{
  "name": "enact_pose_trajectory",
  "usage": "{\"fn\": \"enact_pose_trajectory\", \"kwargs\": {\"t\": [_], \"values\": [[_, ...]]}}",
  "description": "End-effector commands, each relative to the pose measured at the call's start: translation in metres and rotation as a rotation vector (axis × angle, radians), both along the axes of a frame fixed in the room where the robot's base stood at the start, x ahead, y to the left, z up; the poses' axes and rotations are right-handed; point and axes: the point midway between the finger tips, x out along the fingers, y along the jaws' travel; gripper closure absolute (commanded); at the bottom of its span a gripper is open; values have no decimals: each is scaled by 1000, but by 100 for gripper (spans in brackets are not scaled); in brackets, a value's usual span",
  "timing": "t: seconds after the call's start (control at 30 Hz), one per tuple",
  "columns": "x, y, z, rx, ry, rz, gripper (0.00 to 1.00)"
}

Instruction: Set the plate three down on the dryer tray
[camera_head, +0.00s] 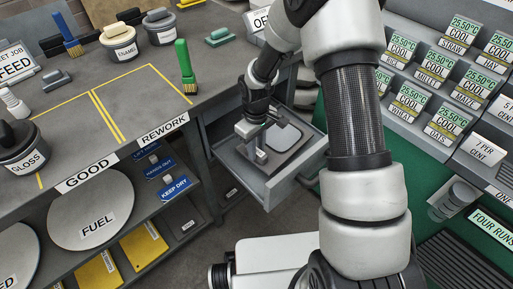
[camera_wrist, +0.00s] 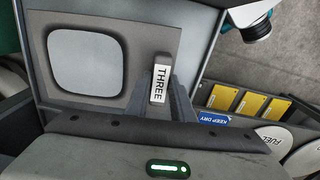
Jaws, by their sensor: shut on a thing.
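Plate three (camera_wrist: 117,100) is a flat dark grey plate with a pale rounded-square panel and an upright handle labelled THREE. My gripper (camera_wrist: 165,92) is shut on this handle in the wrist view. In the head view my gripper (camera_head: 256,152) points down into an open grey drawer-like tray (camera_head: 238,178), with the plate (camera_head: 294,151) inside its outline. The tray's pale wall also shows in the wrist view (camera_wrist: 208,38). I cannot tell whether the plate touches the tray floor. No label marks this tray as the dryer tray.
A grey bench (camera_head: 130,100) with GOOD and REWORK areas stands at the left, holding brushes and pots. A round FUEL plate (camera_head: 92,211) and yellow plates (camera_head: 143,245) are on its lower shelf.

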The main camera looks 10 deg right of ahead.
Motion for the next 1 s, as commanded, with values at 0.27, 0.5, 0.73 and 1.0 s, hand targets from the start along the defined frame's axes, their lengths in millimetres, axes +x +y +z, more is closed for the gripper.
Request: {"fn": "enact_pose_trajectory", "kwargs": {"t": [0.27,0.5,0.73,1.0], "values": [[1,0,0,0,-4,0,100],[1,0,-1,0,-4,0,100],[1,0,-8,0,-4,0,100],[2,0,-14,0,-4,0,100]]}}
